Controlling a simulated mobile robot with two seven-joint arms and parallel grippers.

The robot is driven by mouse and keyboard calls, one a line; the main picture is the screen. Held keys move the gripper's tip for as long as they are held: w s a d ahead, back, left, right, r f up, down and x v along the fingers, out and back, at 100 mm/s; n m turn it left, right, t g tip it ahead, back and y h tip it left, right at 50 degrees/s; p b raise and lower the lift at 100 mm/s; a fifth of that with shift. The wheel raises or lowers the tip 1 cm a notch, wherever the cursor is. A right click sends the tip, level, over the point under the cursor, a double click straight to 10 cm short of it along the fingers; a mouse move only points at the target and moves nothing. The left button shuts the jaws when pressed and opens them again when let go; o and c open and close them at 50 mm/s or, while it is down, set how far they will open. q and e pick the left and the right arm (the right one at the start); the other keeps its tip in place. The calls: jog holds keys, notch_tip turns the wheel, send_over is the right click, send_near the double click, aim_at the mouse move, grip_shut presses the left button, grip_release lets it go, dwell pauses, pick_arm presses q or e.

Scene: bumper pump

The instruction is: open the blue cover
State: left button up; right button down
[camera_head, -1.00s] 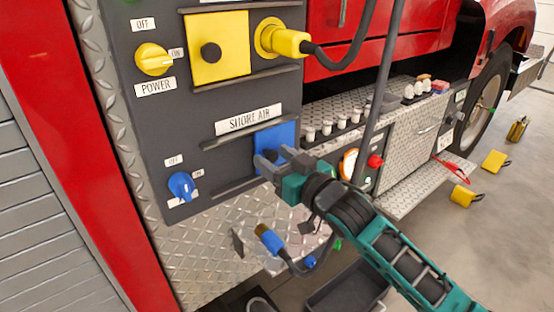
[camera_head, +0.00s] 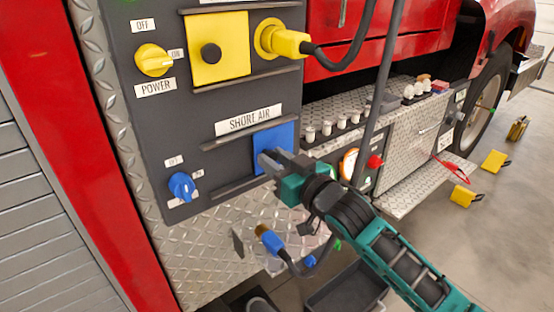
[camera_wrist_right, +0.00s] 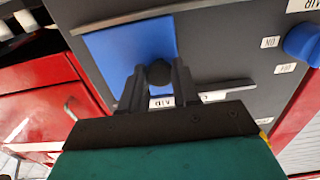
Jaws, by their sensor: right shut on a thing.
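The blue cover (camera_head: 284,136) is a flat square plate under the SHORE AIR label (camera_head: 248,120), between two dark rails. It also shows in the right wrist view (camera_wrist_right: 110,52), with a dark round knob (camera_wrist_right: 159,72) near one edge. My right gripper (camera_head: 266,160) reaches it from the lower right. In the right wrist view, its two fingers (camera_wrist_right: 159,78) are closed on the sides of the knob. The fingers and wrist hide the cover's lower part and the knob in the head view. My left gripper is not in view.
Above are a yellow cover (camera_head: 233,62) and a plugged yellow connector (camera_head: 287,42) with a black cable. A blue rotary switch (camera_head: 181,186) sits to the left. A blue-tipped hose (camera_head: 270,240) hangs below. A dark pole (camera_head: 376,110) stands right of the panel.

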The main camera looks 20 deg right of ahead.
jog(key=s+a+p, duration=0.1)
jog(key=a, duration=0.1)
jog(key=s+a+p, duration=0.1)
jog(key=a, duration=0.2)
jog(key=s+a+p, duration=0.1)
jog(key=a, duration=0.2)
jog(key=shift+a, duration=0.25)
jog(key=shift+s+a, duration=0.25)
jog(key=shift+a, duration=0.2)
jog(key=c, duration=0.8)
grip_release()
jog(key=shift+s+d, duration=0.15)
jog(key=shift+s, duration=0.05)
jog(key=v, duration=1.2)
jog(key=shift+s, duration=0.2)
